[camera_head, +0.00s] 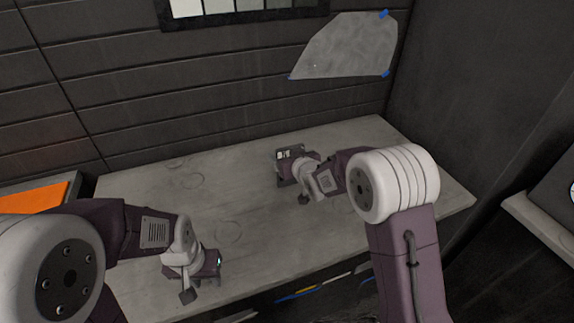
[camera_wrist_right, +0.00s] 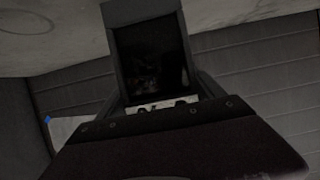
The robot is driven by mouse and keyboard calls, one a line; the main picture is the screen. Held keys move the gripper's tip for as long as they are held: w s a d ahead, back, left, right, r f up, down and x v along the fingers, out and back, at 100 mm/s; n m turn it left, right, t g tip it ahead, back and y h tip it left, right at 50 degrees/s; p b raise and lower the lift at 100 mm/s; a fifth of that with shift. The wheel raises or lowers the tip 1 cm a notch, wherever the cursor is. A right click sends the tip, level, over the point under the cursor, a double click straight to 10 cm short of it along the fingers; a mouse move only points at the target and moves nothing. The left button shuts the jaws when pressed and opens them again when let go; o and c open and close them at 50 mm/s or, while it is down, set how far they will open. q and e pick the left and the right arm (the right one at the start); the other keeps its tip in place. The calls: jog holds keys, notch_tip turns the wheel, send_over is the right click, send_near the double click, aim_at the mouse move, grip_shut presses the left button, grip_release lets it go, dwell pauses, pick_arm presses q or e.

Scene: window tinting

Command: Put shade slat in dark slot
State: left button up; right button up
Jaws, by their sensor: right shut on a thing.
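My right gripper (camera_head: 286,166) is low over the back middle of the table. It is shut on a small dark, flat piece, which I take to be the shade slat. In the right wrist view this dark panel (camera_wrist_right: 150,60) lies straight ahead between the fingers, and its details are too dark to make out. My left gripper (camera_head: 214,266) hangs over the front left of the table, and its jaw opening cannot be made out. At the top of the head view is a dark-framed window (camera_head: 240,17) with bright panes. I cannot tell which part is the dark slot.
The grey table (camera_head: 250,200) has faint ring marks and is mostly bare. A grey sheet (camera_head: 348,48) with blue tape at its corners is on the dark slatted wall. An orange surface (camera_head: 32,198) is at the left. Coloured strips (camera_head: 300,292) lie below the table's front edge.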

pick_arm(q)
jog(key=shift+f, duration=0.1)
pick_arm(e)
notch_tip(320, 180, down, 4)
jog(key=shift+r, duration=0.2)
pick_arm(q)
jog(key=shift+f, duration=0.1)
pick_arm(e)
jog(key=shift+f, duration=0.1)
pick_arm(q)
jog(key=shift+f+b, duration=0.15)
jog(key=shift+b, duration=0.2)
pick_arm(e)
jog(key=shift+f, duration=0.15)
jog(key=o, duration=1.4)
jog(key=shift+c, duration=0.2)
